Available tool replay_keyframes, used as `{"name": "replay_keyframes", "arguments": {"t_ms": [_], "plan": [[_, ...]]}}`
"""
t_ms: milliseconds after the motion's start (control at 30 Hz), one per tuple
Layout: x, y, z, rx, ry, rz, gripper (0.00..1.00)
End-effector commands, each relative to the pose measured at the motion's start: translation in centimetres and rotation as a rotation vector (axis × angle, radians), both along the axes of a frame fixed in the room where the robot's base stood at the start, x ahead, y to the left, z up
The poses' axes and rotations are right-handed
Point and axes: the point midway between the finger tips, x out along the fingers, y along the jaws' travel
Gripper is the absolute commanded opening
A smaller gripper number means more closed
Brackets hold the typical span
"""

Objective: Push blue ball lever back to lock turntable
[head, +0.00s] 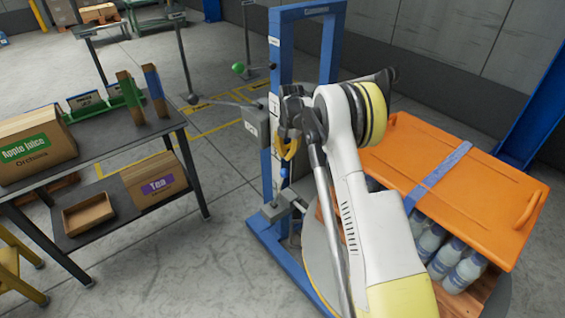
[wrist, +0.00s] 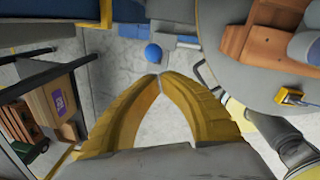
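The blue ball (wrist: 153,53) of the lever shows in the wrist view just beyond my fingertips. In the head view a small blue spot just below my gripper looks like the same ball (head: 284,173). My gripper (wrist: 157,77) has yellow fingers whose tips meet, with nothing between them. In the head view my gripper (head: 288,150) points down beside the blue post. The tips look close to the ball; I cannot tell whether they touch it. The lever's rod is not clear. The grey round turntable (wrist: 225,75) is at the right in the wrist view, partly hidden by my arm in the head view.
A blue frame (head: 273,60) stands beside my gripper. An orange lid (head: 480,190) with a blue strap covers bottles (head: 462,268) at the right. A dark shelf table (head: 100,140) with an Apple Juice box (head: 35,145) and a Tea box (head: 155,180) stands left. Floor between is clear.

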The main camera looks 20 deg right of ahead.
Motion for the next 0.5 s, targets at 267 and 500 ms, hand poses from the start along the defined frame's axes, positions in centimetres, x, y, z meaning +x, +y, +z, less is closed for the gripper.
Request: {"name": "replay_keyframes", "arguments": {"t_ms": [267,500], "plan": [[0.1,-1.1,2.1,0.0,0.0,0.0,0.0],[0.1,-1.1,2.0,0.0,0.0,0.0,0.0]]}}
